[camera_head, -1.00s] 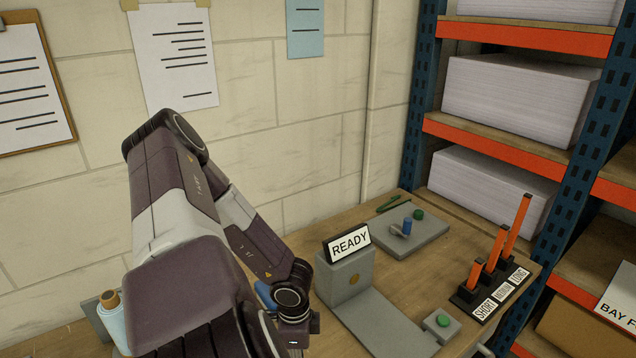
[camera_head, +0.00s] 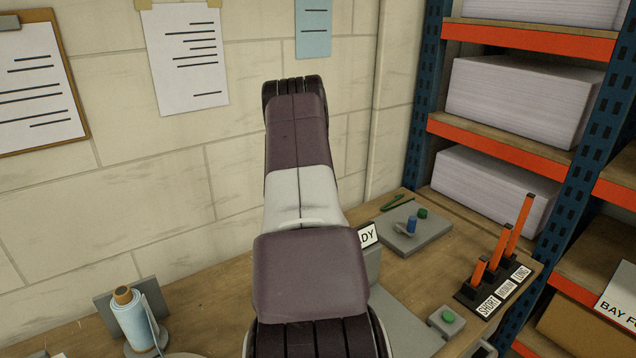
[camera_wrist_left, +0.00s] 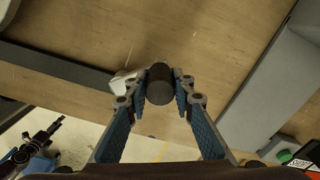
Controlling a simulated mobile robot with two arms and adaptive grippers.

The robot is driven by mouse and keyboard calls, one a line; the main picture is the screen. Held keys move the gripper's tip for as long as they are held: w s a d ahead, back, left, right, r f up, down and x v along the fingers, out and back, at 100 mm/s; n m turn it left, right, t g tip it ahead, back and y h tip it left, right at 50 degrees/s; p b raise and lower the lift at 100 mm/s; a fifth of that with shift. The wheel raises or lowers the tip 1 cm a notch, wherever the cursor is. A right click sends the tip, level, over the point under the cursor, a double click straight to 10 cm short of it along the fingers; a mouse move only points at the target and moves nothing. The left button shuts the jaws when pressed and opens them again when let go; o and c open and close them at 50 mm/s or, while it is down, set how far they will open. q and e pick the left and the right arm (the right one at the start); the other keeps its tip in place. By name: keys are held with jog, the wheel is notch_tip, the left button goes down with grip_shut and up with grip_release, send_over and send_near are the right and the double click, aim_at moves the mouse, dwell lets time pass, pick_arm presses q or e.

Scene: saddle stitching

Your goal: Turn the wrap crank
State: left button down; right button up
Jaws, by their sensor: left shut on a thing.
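My left gripper (camera_wrist_left: 157,98) shows in the left wrist view, its two blue fingers shut on a dark cylindrical knob (camera_wrist_left: 159,92), which looks like the handle of the wrap crank. A pale piece (camera_wrist_left: 122,82) lies just left of the knob; I cannot tell whether it is joined to it. In the head view my left arm covers the gripper and the knob. What looks like my right gripper (camera_wrist_left: 40,143) is small at the lower left of the wrist view, too small to read its jaws.
A blue roll (camera_head: 132,318) stands at the bench's left. The READY sign (camera_head: 368,236) is partly behind my arm. A grey plate (camera_head: 415,238) and a rack of orange levers (camera_head: 493,282) stand at right. Shelving (camera_head: 510,152) bounds the right side.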

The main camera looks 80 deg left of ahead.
pick_arm(q)
jog(key=shift+w+d+r+m+p, duration=0.1)
jog(key=shift+w+d+m+p, duration=0.15)
jog(key=shift+w+m+p, duration=0.45)
jog(key=shift+s, duration=0.1)
jog(key=c, duration=1.9)
grip_release()
jog(key=shift+c, duration=0.2)
jog(key=shift+o, duration=1.4)
jog(key=shift+r, duration=0.35)
notch_tip(320, 180, up, 11)
jog(key=shift+r, duration=0.15)
pick_arm(e)
jog(key=w+r, duration=0.1)
jog(key=w, duration=0.2)
jog(key=shift+w+a+r, duration=0.1)
jog(key=shift+a+r, duration=0.05)
jog(key=shift+r, duration=0.25)
